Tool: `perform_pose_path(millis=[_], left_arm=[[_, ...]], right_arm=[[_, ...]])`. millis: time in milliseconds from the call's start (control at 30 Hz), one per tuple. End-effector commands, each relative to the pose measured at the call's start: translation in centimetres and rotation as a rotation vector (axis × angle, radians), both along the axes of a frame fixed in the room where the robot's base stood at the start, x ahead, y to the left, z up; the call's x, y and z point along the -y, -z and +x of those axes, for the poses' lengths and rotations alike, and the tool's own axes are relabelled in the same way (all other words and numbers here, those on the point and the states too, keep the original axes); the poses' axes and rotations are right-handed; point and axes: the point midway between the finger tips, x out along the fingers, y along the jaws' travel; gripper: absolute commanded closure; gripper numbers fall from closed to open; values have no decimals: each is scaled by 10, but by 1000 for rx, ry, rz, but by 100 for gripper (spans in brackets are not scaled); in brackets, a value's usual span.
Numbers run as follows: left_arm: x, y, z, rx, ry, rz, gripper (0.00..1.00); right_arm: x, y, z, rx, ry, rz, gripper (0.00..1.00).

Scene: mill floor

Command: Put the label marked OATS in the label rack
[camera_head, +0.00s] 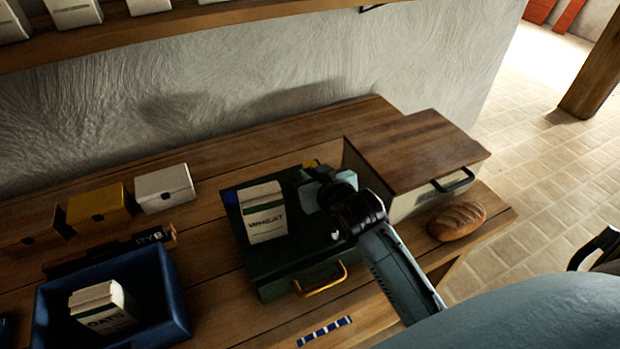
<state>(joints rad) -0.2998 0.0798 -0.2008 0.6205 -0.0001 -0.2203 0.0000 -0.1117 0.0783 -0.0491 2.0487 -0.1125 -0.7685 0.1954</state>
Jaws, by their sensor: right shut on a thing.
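My right gripper (325,190) reaches in from the lower right and is low over the right part of a dark green case (275,268). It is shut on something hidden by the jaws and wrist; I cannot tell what. A yellow bit shows just behind it. A dark wooden strip (90,262), which looks like the label rack, lies at the left with a dark label reading RYE (148,236) at its right end. I see no separate label readable as OATS. A white packet with OATS-like lettering (104,306) is in the blue crate (172,290). My left gripper is not in view.
Yellow (100,205) and white (164,188) boxes stand behind the strip. A blue-and-white strip (325,331) lies in front.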

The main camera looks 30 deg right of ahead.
Motion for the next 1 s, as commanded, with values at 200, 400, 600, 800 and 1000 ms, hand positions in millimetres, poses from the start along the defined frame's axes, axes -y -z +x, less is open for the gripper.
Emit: perform_pose_path(millis=[200, 400, 600, 800, 1000], left_arm=[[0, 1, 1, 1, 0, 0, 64], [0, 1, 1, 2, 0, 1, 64], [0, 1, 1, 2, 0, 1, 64], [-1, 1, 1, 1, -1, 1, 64], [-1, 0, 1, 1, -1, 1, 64]], right_arm=[[0, 4, 0, 2, 0, 0, 100], [0, 7, 0, 2, 0, -1, 100], [0, 7, 0, 2, 0, -1, 65], [0, 7, 0, 1, 0, -1, 65], [0, 3, -5, 0, 0, -1, 65]])
